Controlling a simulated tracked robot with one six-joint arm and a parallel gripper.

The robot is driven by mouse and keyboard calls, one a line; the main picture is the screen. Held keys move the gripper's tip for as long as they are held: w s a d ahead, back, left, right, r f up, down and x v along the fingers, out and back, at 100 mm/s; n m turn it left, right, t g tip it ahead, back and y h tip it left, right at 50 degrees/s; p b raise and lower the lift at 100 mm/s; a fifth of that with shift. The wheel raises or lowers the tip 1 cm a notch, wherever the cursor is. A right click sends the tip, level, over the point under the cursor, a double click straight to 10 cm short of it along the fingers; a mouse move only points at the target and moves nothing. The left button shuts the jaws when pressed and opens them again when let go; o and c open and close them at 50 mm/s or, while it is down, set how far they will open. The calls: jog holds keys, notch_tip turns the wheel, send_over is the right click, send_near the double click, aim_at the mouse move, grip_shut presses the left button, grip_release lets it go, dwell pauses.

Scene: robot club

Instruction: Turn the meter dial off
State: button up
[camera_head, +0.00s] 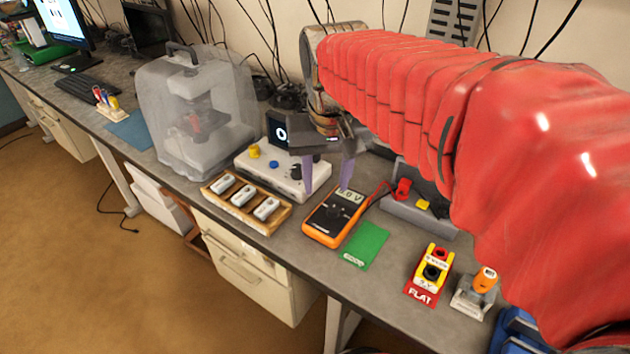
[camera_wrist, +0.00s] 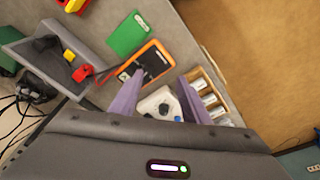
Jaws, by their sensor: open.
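The orange meter (camera_head: 318,232) lies on the grey bench with a light display (camera_head: 348,197) at its far end and a dark dial (camera_head: 332,213) on its face. The display shows digits too small to read surely. My gripper (camera_head: 327,188) is open and empty, its two purple fingers pointing down above the far end of the meter. In the wrist view, the meter (camera_wrist: 152,57) lies beyond the fingertips of my gripper (camera_wrist: 160,77), and one finger partly covers it. I cannot tell the dial's setting.
A green card (camera_head: 366,243) lies right of the meter. A wooden tray with white pieces (camera_head: 285,217) is to its left, and a white control box (camera_head: 262,178) behind that. A grey bin (camera_head: 420,218) with red and yellow parts stands behind. A red-and-yellow button box (camera_head: 433,268) is farther right.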

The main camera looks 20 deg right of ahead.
jog(key=m+g, duration=0.2)
send_over(333, 210)
jog(key=shift+w+a+f, duration=0.3)
jog(key=shift+a+f, duration=0.05)
jog(key=shift+f, duration=0.05)
jog(key=f, duration=1.4)
jog(key=shift+s+d, duration=0.25)
jog(key=shift+d, duration=0.1)
jog(key=shift+r, duration=0.1)
jog(key=shift+c, duration=0.4)
jog(key=c, duration=0.9)
jog(key=shift+a, duration=0.1)
jog(key=shift+c, duration=0.3)
